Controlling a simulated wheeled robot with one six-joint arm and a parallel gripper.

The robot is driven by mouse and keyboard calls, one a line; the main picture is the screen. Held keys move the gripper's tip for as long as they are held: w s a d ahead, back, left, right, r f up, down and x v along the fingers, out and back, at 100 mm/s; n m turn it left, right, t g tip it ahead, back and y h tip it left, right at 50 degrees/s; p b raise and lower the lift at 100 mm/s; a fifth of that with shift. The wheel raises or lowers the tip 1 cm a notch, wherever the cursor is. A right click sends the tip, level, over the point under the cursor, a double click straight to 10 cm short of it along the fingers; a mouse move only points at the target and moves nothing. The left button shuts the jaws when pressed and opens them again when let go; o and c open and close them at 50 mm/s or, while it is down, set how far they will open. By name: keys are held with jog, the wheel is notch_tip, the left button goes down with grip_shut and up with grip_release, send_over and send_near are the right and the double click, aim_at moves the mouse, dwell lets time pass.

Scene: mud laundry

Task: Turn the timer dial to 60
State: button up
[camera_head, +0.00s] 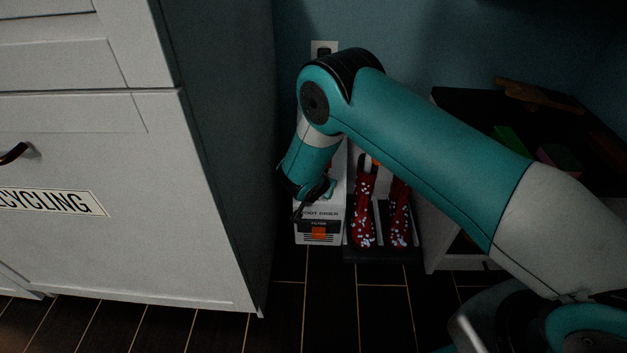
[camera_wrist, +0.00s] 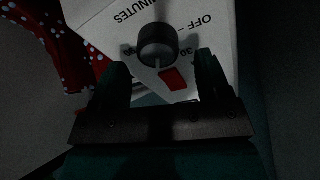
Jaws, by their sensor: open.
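The timer dial (camera_wrist: 157,42) is a dark round knob on the white panel of the boot dryer (camera_head: 319,235). Printed "MINUTES", "OFF" and numbers surround it, upside down in the wrist view; not all numbers are readable. A pale pointer mark runs from the knob toward the picture's bottom. My gripper (camera_wrist: 162,65) is open, its two dark fingers on either side below the knob, apparently not touching it. A red switch (camera_wrist: 174,79) shows between the fingers. In the head view my gripper (camera_head: 308,205) is over the dryer and the dial is hidden.
Red dotted boots (camera_head: 364,215) stand on the dryer's right side and also show in the wrist view (camera_wrist: 78,45). A white recycling cabinet (camera_head: 100,160) is at left. A shelf unit (camera_head: 440,235) stands at right. The dark floor in front is clear.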

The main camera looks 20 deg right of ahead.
jog(key=p+v, duration=0.5)
jog(key=v, duration=1)
jog(key=shift+w, duration=0.15)
jog(key=s+r+n+g+y, duration=0.2)
jog(key=s+r, duration=0.3)
jog(key=r, duration=0.5)
jog(key=s+r+n+g+y, duration=0.2)
jog(key=s+r+n+g, duration=0.15)
jog(key=r, duration=0.65)
jog(key=s+r+n+g+y, duration=0.1)
jog(key=s+r+n+y, duration=0.1)
jog(key=s+r+n, duration=0.6)
jog(key=s+r+n+g+y, duration=0.15)
jog(key=s+r, duration=0.35)
jog(key=s, duration=0.8)
notch_tip(320, 180, up, 36)
jog(key=p, duration=3.6)
jog(key=shift+w+d+p, duration=0.2)
jog(key=shift+w+p, duration=0.1)
jog(key=shift+y, duration=0.25)
